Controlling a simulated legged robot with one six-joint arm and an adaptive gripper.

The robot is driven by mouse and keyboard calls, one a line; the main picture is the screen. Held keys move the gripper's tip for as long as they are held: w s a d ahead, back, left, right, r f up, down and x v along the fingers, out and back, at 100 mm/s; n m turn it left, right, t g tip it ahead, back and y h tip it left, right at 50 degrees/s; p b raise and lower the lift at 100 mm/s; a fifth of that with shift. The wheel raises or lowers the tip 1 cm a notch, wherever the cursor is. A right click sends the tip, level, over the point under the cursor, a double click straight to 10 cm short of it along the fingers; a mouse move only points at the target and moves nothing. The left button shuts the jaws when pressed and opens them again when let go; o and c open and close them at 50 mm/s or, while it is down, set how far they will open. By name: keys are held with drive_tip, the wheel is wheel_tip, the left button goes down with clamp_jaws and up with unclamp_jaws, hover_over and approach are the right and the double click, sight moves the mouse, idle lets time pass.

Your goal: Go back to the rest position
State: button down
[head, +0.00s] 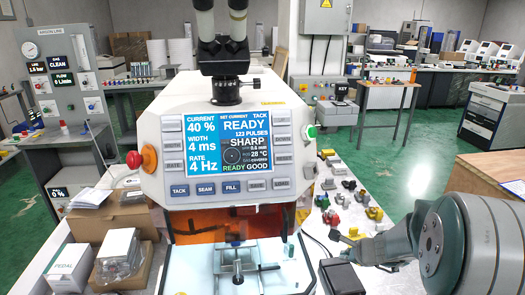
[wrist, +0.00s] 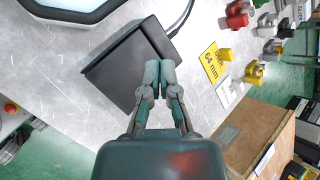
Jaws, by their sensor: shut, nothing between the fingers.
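My gripper (wrist: 159,66) is shut and empty in the wrist view, its fingertips together. It appears over or beside a black box (wrist: 125,65) with a cable on the grey metal table; I cannot tell the exact height above it. In the head view my gripper (head: 342,238) is at the lower right, near the same black box (head: 342,276). My arm reaches in from the right edge. The white machine (head: 225,125) with a lit screen reading READY and 40 % stands to the left of my gripper.
A yellow label marked 64 mm (wrist: 213,63) and several small coloured parts (wrist: 262,30) lie on the table right of my gripper. A wooden-topped box (head: 488,165) stands at the right. Cardboard boxes (head: 122,215) sit at the left. Green floor (head: 390,165) lies open behind.

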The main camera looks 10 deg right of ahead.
drive_tip(key=s+a+r+n+g+y, duration=0.1)
drive_tip(key=s+a+r+n, duration=0.8)
drive_tip(key=a+r+n, duration=0.25)
drive_tip(key=s+a+r+n+h, duration=0.1)
drive_tip(key=s+r+n, duration=0.1)
drive_tip(key=s+n, duration=0.3)
drive_tip(key=s+r+n+g+h, duration=0.1)
drive_tip(key=s+r+n+h, duration=0.1)
drive_tip(key=s+n, duration=0.4)
drive_tip(key=shift+s+a+r, duration=0.4)
drive_tip(key=shift+s, duration=2.1)
drive_tip(key=shift+n, duration=0.25)
